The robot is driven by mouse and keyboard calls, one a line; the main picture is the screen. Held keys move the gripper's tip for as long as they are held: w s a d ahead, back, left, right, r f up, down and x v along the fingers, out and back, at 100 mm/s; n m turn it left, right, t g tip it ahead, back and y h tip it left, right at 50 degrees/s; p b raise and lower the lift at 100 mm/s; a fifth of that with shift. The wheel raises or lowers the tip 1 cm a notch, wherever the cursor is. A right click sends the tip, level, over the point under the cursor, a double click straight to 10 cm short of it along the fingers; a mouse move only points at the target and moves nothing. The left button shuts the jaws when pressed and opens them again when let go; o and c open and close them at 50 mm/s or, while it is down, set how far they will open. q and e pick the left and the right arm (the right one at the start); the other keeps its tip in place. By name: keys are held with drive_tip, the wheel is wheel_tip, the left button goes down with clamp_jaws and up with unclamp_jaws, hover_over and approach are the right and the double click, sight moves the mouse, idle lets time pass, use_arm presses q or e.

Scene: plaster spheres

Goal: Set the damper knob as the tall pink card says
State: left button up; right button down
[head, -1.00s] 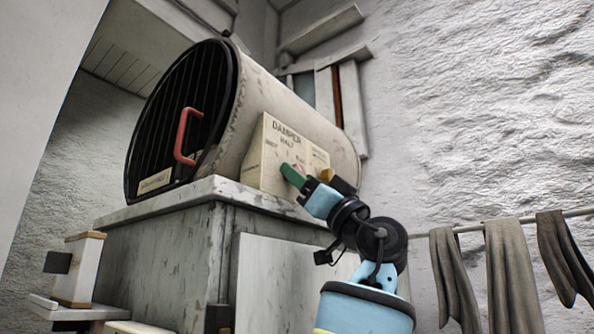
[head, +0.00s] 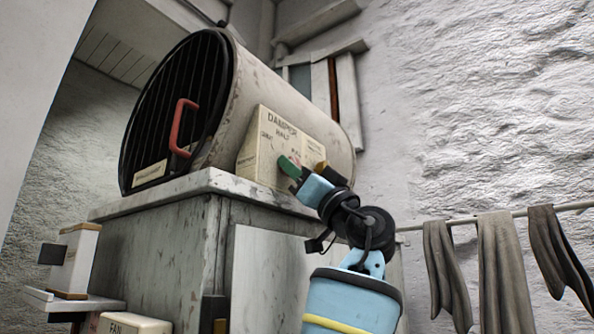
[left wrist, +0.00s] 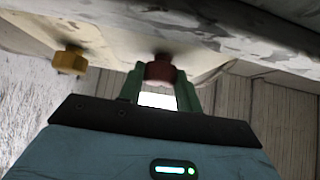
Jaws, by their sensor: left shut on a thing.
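The pale damper panel (head: 250,155) stands against the drum's side in the head view. It reads DAMPER, with HALF below and smaller words to either side, the left one seemingly SHUT. My left gripper (head: 289,167) is at the panel's lower part, its green fingers covering the knob there. In the left wrist view, the left gripper (left wrist: 160,80) is shut on a dark red knob (left wrist: 160,69), one finger on each side. The knob's pointer is hidden. No tall pink card shows in either view. My right gripper is out of view.
A yellow knob (left wrist: 70,60) sits beside the held one, apart from my fingers. The barrel-shaped drum (head: 240,90) with a red handle (head: 180,127) rests on a grey cabinet (head: 170,255). A FAN box (head: 130,324) is lower left. Cloths (head: 500,265) hang at right.

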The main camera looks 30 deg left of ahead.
use_arm(q)
drive_tip(key=shift+m+t, duration=0.8)
drive_tip(key=shift+t, duration=0.1)
drive_tip(key=shift+s+r+m+t+h, duration=0.2)
drive_tip(key=shift+m+t+h, duration=1.85)
drive_tip(key=shift+m, duration=2.1)
drive_tip(key=shift+s+r+m+t+h, duration=0.25)
drive_tip(key=shift+m+t+h, duration=0.9)
drive_tip(key=shift+m+h, duration=2.35)
drive_tip(key=shift+s+r+m+t+h, duration=0.2)
drive_tip(key=shift+m+t+h, duration=1.55)
drive_tip(key=shift+m, duration=3)
drive_tip(key=shift+w+g+h, duration=0.1)
drive_tip(key=shift+g+h, duration=0.2)
drive_tip(key=shift+g, duration=0.05)
drive_tip(key=o, duration=1)
drive_tip(key=shift+c, duration=0.2)
drive_tip(key=v, duration=0.7)
drive_tip(key=shift+s+d, duration=0.2)
drive_tip(key=shift+s, duration=0.15)
